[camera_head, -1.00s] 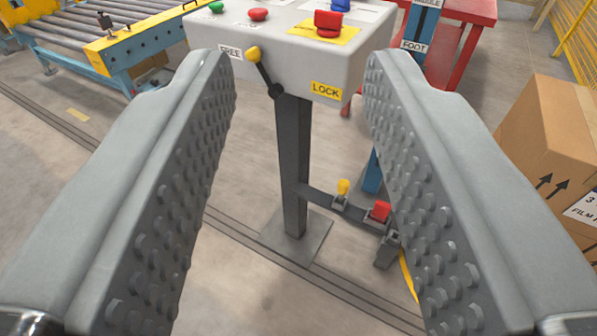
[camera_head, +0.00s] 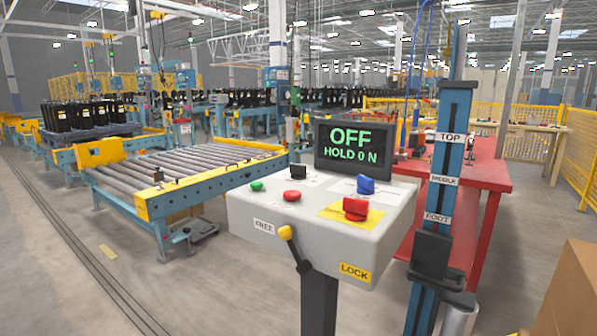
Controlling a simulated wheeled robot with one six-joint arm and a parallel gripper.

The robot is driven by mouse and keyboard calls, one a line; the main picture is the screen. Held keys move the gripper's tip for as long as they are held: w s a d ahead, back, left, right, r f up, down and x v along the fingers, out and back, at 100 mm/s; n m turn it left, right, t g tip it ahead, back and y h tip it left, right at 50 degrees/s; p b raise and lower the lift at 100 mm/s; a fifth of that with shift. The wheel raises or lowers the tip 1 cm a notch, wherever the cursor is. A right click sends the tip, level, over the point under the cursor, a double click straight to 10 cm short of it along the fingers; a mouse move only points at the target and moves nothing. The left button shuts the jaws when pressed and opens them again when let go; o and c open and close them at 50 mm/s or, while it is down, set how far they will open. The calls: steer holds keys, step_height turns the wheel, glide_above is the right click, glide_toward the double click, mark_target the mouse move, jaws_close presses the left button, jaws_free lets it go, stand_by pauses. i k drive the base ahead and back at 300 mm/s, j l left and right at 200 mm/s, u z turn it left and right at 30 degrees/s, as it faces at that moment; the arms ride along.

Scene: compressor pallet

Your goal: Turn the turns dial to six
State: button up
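A grey control box (camera_head: 285,217) stands on a dark post. Its top carries a black knob (camera_head: 298,171), a blue knob (camera_head: 366,184) on a white plate and a red knob (camera_head: 355,208) on a yellow plate. I cannot read the plates, so I cannot tell which is the turns dial or where it points. A green button (camera_head: 257,186) and a red button (camera_head: 291,196) sit at the left. A lever with a yellow ball (camera_head: 285,232) is on the front, nearer the FREE label. The screen (camera_head: 354,147) reads OFF, HOLD 0 N. My gripper is out of view.
A blue column (camera_head: 450,155) marked TOP, MIDDLE and FOOT stands close right of the box, before a red table (camera_head: 490,172). A roller conveyor (camera_head: 190,165) is behind left. A carton (camera_head: 573,290) is at lower right. Floor at left is clear.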

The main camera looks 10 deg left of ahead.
mark_target(297, 172)
steer(key=i+j+z, duration=0.2)
steer(key=j, duration=0.15)
steer(key=i+j+z, duration=0.2)
steer(key=j, duration=0.2)
steer(key=i+j+z, duration=0.15)
steer(key=j, duration=0.25)
steer(key=j+z, duration=0.2)
steer(key=j, duration=0.2)
steer(key=i+j+z, duration=0.2)
steer(key=j, duration=0.25)
steer(key=i+j+z, duration=0.1)
steer(key=j+z, duration=0.2)
steer(key=i+j+z, duration=0.1)
steer(key=j+z, duration=0.15)
steer(key=j, duration=0.1)
